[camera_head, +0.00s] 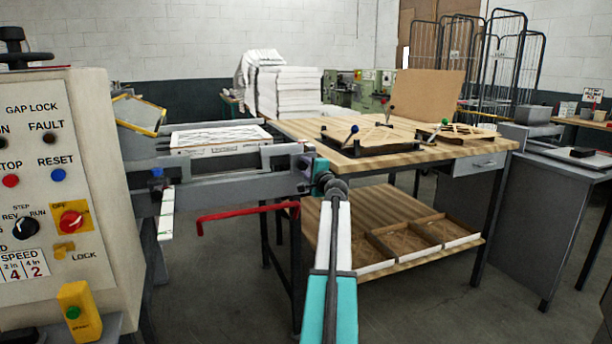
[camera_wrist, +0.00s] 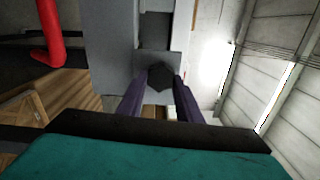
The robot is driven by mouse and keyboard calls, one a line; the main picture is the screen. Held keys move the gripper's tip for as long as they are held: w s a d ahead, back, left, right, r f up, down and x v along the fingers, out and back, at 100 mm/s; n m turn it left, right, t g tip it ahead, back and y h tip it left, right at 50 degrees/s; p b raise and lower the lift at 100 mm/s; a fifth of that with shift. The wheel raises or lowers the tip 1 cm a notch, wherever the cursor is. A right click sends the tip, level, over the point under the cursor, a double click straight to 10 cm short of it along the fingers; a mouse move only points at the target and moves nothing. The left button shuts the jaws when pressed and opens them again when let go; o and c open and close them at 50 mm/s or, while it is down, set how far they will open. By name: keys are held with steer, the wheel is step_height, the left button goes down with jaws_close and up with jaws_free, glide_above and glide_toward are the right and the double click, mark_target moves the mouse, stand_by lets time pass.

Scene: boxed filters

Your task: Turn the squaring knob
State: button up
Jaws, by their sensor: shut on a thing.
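The squaring knob (camera_wrist: 160,79) is a dark, many-sided knob on a grey block in the wrist view. My gripper (camera_wrist: 159,83) has its two purple fingers shut on it, one on each side. In the head view my teal and white arm reaches up to the right end of the grey machine frame (camera_head: 225,182), where my gripper (camera_head: 304,163) is small and partly hidden. The knob cannot be made out there.
A red bent handle (camera_head: 240,212) hangs just below left of my gripper. A wooden workbench (camera_head: 450,152) with a lower shelf stands close on the right. A control panel (camera_head: 50,180) fills the left. Open floor lies in front of the bench.

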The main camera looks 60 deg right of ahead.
steer(key=shift+n+b, duration=0.35)
steer(key=shift+n, duration=0.15)
steer(key=o, duration=1.1)
steer(key=shift+c, duration=0.2)
steer(key=shift+a, duration=0.1)
steer(key=v, duration=1.3)
steer(key=shift+s+a+p, duration=0.2)
steer(key=shift+s+p, duration=0.05)
steer(key=shift+p, duration=0.15)
